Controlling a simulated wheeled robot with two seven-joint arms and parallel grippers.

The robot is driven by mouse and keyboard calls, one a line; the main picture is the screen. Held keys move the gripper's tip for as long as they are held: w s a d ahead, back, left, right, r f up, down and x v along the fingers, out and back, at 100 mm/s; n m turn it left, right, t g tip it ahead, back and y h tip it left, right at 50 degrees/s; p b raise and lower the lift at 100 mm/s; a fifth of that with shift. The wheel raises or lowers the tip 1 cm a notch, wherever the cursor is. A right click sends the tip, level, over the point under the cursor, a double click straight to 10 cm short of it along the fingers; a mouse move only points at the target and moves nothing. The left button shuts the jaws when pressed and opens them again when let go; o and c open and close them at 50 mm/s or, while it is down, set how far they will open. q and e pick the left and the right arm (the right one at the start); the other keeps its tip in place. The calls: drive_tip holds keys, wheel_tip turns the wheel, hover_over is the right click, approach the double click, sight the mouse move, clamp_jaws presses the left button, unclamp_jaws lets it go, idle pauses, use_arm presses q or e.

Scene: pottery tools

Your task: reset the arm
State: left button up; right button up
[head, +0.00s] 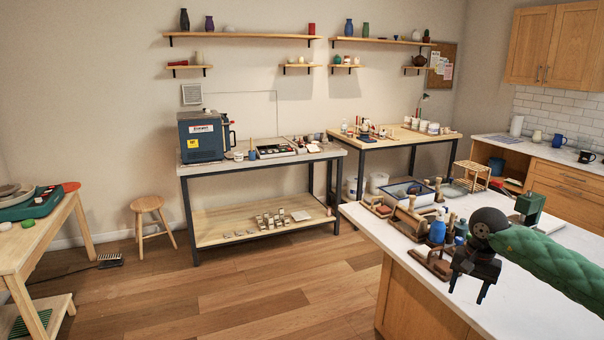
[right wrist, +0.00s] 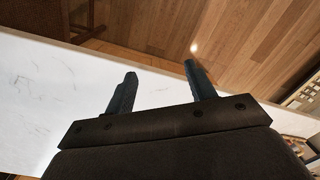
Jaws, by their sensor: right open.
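My right gripper (head: 468,290) hangs above the front left part of the white-topped island, its arm with a green sleeve (head: 552,258) reaching in from the right. Its two dark fingers point down and stand apart, with nothing between them. In the right wrist view the open fingers (right wrist: 157,88) show near the edge of the white countertop (right wrist: 60,100), with wooden floor beyond. My left gripper is not in view.
A dark green metal tool (head: 530,207) stands further back. The island's white top (head: 540,295) is clear at the front. Open floor (head: 260,290) lies to the left.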

drive_tip(key=w+a+f+m+t+y, duration=0.1)
drive_tip(key=a+f+m+t+y, duration=0.5)
drive_tip(key=a+m, duration=0.7)
drive_tip(key=w+a+f+m+t+y, duration=0.1)
drive_tip(key=a+f+m+t+y, duration=0.3)
drive_tip(key=a+f+m+y, duration=0.9)
drive_tip(key=s+d+f+m+t+h, duration=0.1)
drive_tip(key=s+d+f+m+h, duration=0.1)
drive_tip(key=s+f+m+h, duration=0.4)
drive_tip(key=s+d+f+m+h, duration=0.1)
drive_tip(key=s+f+m+h, duration=0.1)
drive_tip(key=f+m+h, duration=0.65)
drive_tip(key=s+d+f+m+t+h, duration=0.15)
drive_tip(key=s+f+m+h, duration=0.25)
drive_tip(key=f+m, duration=0.7)
drive_tip(key=s+a+f+m+g, duration=0.1)
drive_tip(key=s+f+m+g, duration=0.2)
drive_tip(key=s+f, duration=0.3)
drive_tip(key=s+a+f+m+g, duration=0.1)
drive_tip(key=s+f+m+g, duration=0.3)
drive_tip(key=s, duration=1.1)
drive_tip(key=s+a+f+m+g, duration=0.1)
drive_tip(key=s+f+m+g, duration=0.3)
drive_tip(key=s+f, duration=0.3)
drive_tip(key=s, duration=0.4)
drive_tip(key=shift+f, duration=0.4)
